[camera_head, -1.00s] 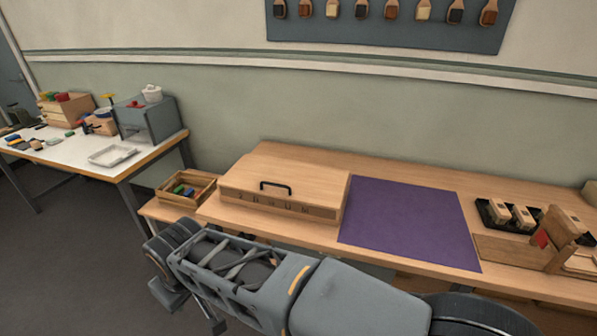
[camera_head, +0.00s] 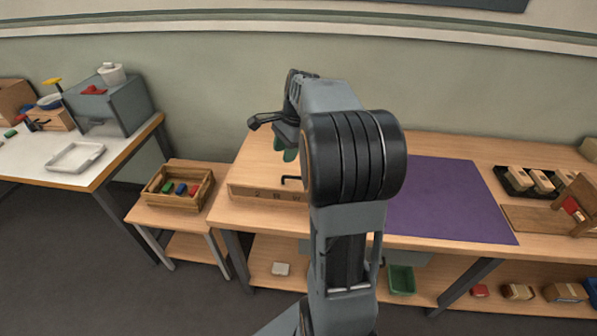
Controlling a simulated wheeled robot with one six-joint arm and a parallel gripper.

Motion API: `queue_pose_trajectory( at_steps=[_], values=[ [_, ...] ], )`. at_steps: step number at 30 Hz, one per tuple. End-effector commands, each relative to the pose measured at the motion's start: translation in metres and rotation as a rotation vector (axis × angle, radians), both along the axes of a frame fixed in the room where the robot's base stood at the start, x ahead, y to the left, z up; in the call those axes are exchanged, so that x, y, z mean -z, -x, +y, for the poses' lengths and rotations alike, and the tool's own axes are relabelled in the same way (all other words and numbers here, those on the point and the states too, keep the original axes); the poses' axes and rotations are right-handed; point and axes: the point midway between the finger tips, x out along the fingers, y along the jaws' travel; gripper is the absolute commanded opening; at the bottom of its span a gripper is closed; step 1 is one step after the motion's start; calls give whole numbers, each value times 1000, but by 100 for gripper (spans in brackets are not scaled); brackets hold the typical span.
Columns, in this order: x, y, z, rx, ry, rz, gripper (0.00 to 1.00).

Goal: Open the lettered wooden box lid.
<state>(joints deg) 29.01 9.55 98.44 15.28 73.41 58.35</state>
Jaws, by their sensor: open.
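The wooden box (camera_head: 262,193) sits on the long bench, with dark letter marks on its front face, too small to read. Its lid (camera_head: 253,165) is light wood and lies shut. The black lid handle (camera_head: 290,180) shows only at its left part; my arm hides the rest and the right side of the box. My gripper (camera_head: 284,150) is above the lid, pointing down, behind the handle as seen here. It is open and empty, with greenish fingertips partly hidden by my arm. Its height above the lid is hard to tell.
A purple mat (camera_head: 450,205) lies on the bench right of the box. A black tray (camera_head: 517,183) with wooden blocks stands farther right. A wooden crate (camera_head: 163,205) with coloured pieces is on a low stand at left. A white-topped table (camera_head: 30,165) is beyond it.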

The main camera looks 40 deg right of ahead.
Motion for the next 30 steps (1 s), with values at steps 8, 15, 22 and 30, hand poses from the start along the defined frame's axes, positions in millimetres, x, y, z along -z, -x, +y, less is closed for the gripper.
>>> queue_pose_trajectory(
  at_steps=[8, 15, 22, 30],
  values=[
    [24, -19, -102, 568, -210, 164, 40],
    [42, -22, -123, 717, -270, 217, 40],
    [79, -27, -106, 722, -272, 221, 40],
    [124, -34, -86, 720, -271, 221, 40]
  ],
)
